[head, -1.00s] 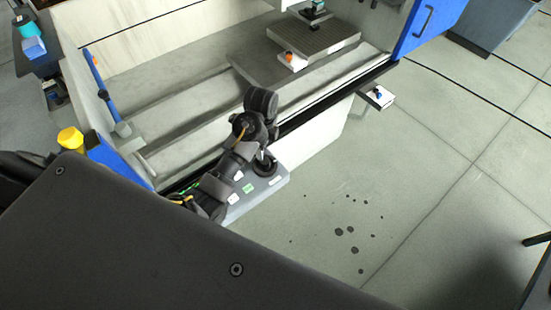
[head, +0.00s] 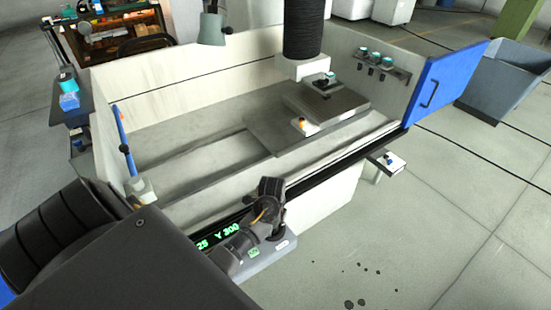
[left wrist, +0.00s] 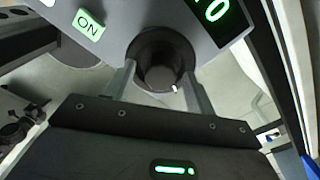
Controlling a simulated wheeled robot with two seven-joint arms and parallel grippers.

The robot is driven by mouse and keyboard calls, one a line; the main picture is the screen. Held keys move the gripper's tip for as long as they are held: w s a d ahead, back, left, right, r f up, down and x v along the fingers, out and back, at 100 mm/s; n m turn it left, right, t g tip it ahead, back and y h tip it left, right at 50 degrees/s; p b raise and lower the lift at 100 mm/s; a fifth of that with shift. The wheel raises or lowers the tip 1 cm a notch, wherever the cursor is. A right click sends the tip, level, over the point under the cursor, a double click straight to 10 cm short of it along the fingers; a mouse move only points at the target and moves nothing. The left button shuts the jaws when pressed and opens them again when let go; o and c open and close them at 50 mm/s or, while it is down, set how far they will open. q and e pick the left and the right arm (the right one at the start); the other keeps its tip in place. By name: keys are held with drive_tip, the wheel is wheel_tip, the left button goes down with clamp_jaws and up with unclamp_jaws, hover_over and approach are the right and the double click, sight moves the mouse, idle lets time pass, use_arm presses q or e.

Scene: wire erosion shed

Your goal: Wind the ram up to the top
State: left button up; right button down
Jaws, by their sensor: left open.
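The ram's black bellows (head: 303,28) hang at the top of the head view, with a pale block (head: 302,67) below them. This stands above the worktable in the machine tank. A grey control box (head: 266,262) with a green-lit display (head: 217,238) is at the tank's front. In the left wrist view, a round black knob (left wrist: 158,52) is on this box beside the ON label (left wrist: 88,24). My left gripper (left wrist: 158,86) is open, with a finger at each side of the knob; contact is unclear. In the head view my arm largely hides the knob. My right gripper is not in view.
The blue door (head: 445,84) stands at the right end of the tank. A small white shelf (head: 386,163) juts from the front rail. A grey bin (head: 510,80) is further right. The floor in front is open, with dark spots.

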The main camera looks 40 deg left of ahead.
use_arm(q)
drive_tip(key=shift+f, duration=0.15)
drive_tip(key=c, duration=1)
drive_tip(key=shift+o, duration=0.2)
